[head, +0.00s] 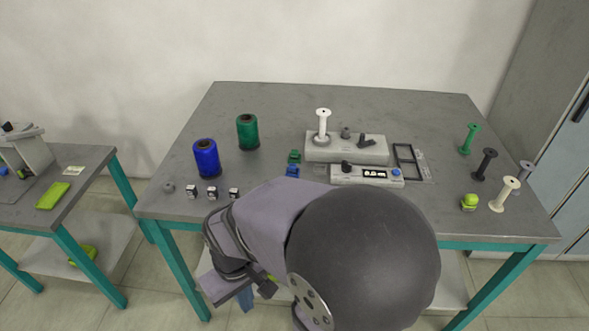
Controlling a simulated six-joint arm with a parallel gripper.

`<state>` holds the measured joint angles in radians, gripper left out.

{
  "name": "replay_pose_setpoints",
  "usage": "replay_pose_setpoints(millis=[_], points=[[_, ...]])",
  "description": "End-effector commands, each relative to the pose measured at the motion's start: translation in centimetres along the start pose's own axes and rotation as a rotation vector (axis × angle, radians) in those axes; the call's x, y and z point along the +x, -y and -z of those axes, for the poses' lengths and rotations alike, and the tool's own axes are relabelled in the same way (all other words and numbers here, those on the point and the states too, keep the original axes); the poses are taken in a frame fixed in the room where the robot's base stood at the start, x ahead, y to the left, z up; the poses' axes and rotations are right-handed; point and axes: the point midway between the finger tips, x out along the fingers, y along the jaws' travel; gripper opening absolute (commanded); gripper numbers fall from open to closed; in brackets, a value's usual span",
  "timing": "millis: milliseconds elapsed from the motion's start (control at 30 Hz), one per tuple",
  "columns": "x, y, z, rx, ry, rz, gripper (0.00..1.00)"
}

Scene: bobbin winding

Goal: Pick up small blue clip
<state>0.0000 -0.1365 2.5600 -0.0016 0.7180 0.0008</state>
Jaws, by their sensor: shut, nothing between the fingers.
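The small blue clip (292,171) lies on the grey table, left of the winding machine. A green clip (294,156) lies just behind it. My gripper (268,286) is low in front of the table's front edge, below the clips in the picture and well apart from them. It is shut and empty. My large arm link covers the middle of the table's front edge.
The grey table (420,115) carries a blue spool (206,158), a green spool (248,132) and several small cubes at left. The winding machine (346,148) and control box (366,175) stand right of the clips. Several bobbins and a yellow-green item (469,202) stand at right.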

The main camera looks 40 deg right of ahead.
Motion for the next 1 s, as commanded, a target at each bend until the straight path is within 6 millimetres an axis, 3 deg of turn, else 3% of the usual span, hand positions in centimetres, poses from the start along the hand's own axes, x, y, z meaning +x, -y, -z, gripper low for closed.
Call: replay_pose_setpoints(millis=[367,533,833,1000], points=[[0.0,0.0,0.0,0.000,0.000,0.000,0.00],[0.0,0.0,0.0,0.000,0.000,0.000,0.39],[-0.1,-0.1,0.0,0.003,0.000,0.000,0.39],[-1.6,-1.1,-0.2,0.053,0.009,0.000,0.39]])
